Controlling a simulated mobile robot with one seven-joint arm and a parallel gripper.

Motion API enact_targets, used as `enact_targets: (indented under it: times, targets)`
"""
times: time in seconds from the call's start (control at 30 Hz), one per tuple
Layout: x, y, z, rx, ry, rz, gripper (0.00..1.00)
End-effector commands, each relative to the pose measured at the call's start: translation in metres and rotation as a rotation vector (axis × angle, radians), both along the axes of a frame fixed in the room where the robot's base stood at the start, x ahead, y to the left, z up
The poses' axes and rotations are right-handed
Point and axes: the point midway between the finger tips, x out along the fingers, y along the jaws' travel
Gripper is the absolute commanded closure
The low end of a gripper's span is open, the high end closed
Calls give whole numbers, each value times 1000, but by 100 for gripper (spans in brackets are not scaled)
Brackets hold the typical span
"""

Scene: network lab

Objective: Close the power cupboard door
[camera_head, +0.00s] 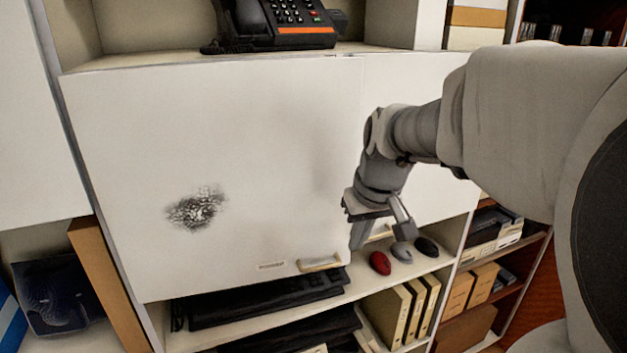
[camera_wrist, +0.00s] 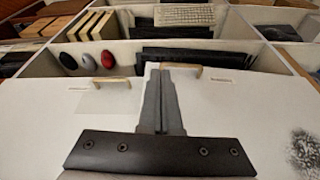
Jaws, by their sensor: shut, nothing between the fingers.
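The white cupboard has a wide left door (camera_head: 220,150) with a dark speckled smudge, a pale bar handle (camera_head: 320,264) and a small label I cannot read. Its free right edge and lower edge sit slightly proud of the neighbouring right door (camera_head: 430,190), so it looks slightly ajar. In the wrist view this door (camera_wrist: 250,110) is on the right, with its handle (camera_wrist: 182,66) near the fingertips. My gripper (camera_head: 357,242) is shut and empty, pointing down by that free edge. Its closed fingers (camera_wrist: 161,76) overlap the door in the wrist view; I cannot tell if they touch it.
A telephone (camera_head: 280,22) stands on the shelf above. Below are a shelf with a red mouse-like object (camera_head: 380,263), grey and black ones beside it, dark flat devices (camera_head: 265,300) and binders (camera_head: 390,315). The right door's handle (camera_wrist: 105,80) is close to my gripper.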

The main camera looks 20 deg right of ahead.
Motion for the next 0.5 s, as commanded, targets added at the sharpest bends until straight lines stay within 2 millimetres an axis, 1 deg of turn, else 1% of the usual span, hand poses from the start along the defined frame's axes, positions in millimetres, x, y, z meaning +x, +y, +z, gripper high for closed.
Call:
enact_targets:
  times: [0.03, 0.3, 0.37, 0.5]
  targets:
    - [1, 3, 12, -13, -57, 8, 100]
    - [23, 1, -44, -12, -55, 6, 100]
    - [33, -1, -39, -15, -59, 7, 100]
    - [49, -2, -40, -15, -58, 5, 100]
